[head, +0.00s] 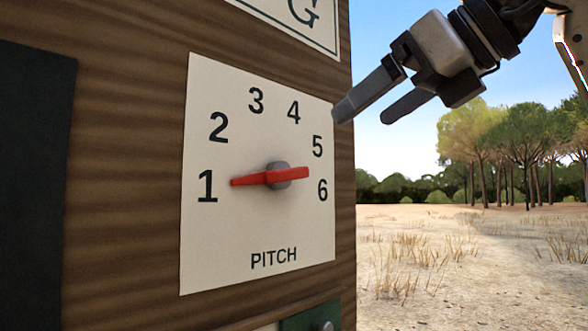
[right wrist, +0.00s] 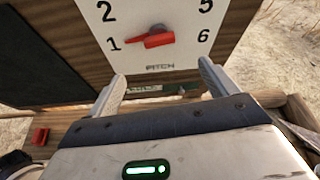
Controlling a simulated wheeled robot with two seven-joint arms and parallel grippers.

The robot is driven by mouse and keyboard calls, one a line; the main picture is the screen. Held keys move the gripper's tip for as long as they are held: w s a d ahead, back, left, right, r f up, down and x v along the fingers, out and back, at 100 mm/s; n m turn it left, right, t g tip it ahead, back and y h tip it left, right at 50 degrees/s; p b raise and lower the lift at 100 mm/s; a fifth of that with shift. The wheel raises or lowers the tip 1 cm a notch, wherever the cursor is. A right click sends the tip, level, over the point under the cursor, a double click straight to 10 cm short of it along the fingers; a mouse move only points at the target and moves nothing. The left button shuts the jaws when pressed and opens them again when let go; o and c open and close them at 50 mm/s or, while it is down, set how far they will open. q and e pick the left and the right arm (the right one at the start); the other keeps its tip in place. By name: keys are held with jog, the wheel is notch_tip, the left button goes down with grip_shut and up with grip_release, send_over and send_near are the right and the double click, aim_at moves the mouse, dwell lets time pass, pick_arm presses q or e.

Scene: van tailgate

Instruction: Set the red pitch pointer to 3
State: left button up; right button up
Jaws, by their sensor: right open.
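The red pitch pointer (head: 268,177) sits on a grey hub on the cream PITCH dial plate (head: 215,265), which is numbered 1 to 6. Its narrow tip points left at the 1 and its broad end lies toward the 6. In the right wrist view the pointer (right wrist: 155,40) shows beyond the fingertips, also with its tip toward the 1. My right gripper (head: 361,116) is open and empty, up and to the right of the pointer, near the plate's right edge, apart from the pointer. It also shows in the right wrist view (right wrist: 162,74). My left gripper is out of view.
The plate is on a brown wooden panel (head: 120,130). A dark sheet (head: 35,190) is at the left, another lettered plate (head: 300,20) above and a green part (head: 312,318) below. A small red part (right wrist: 40,136) lies low left. Right of the panel is open air.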

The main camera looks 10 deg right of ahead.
aim_at(294, 169)
jog(key=p+x, duration=0.1)
jog(key=x, duration=1.3)
jog(key=shift+a+p, duration=0.1)
jog(key=shift+p, duration=0.3)
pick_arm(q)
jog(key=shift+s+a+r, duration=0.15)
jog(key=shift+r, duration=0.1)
pick_arm(e)
jog(key=shift+w+a+f, duration=0.25)
jog(key=shift+w+f, duration=0.05)
jog(key=shift+w, duration=0.25)
jog(key=c, duration=1.4)
